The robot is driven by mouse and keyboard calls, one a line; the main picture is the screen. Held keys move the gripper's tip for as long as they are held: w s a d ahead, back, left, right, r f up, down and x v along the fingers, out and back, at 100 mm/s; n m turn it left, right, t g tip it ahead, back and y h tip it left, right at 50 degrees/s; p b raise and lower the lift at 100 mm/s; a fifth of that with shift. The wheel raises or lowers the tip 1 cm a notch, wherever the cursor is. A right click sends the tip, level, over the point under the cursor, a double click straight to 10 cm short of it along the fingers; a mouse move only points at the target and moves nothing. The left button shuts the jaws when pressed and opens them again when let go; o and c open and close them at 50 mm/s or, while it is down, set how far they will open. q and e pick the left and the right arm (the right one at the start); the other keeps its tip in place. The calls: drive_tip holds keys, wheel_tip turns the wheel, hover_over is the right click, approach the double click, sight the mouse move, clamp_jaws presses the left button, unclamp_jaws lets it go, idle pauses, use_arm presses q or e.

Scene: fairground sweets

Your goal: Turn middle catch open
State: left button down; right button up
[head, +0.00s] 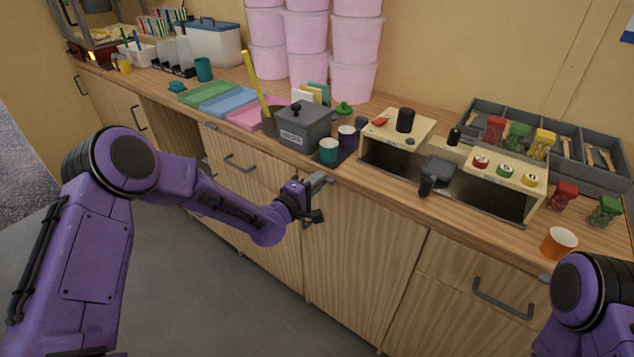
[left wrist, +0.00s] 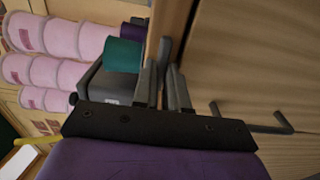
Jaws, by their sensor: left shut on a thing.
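My left gripper (head: 316,186) is at the front edge of the counter, at the top of the middle cabinet door (head: 350,255). It is shut on the middle catch (head: 329,180), a small grey piece that is mostly hidden by the fingers. In the left wrist view the two grey fingers (left wrist: 165,90) close around the catch (left wrist: 166,52) just under the counter edge. The exact angle of the catch is hard to tell. The middle door looks closed. My right gripper is out of view; only part of my right arm shows at bottom right.
Teal cup (head: 328,150) and purple cup (head: 346,136) stand near the counter edge above the gripper, beside a grey box (head: 303,127). A cream stand (head: 490,185) is further right. Drawer handles (head: 238,164) and (head: 503,300) stick out from the fronts.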

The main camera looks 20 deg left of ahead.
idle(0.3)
use_arm(q)
drive_tip(key=c, duration=1.2)
unclamp_jaws()
drive_tip(key=shift+o, duration=0.2)
drive_tip(key=b+v, duration=0.1)
drive_tip(key=v, duration=0.9)
drive_tip(key=shift+s+b, duration=0.25)
drive_tip(key=shift+b, duration=0.1)
drive_tip(key=shift+a, duration=0.1)
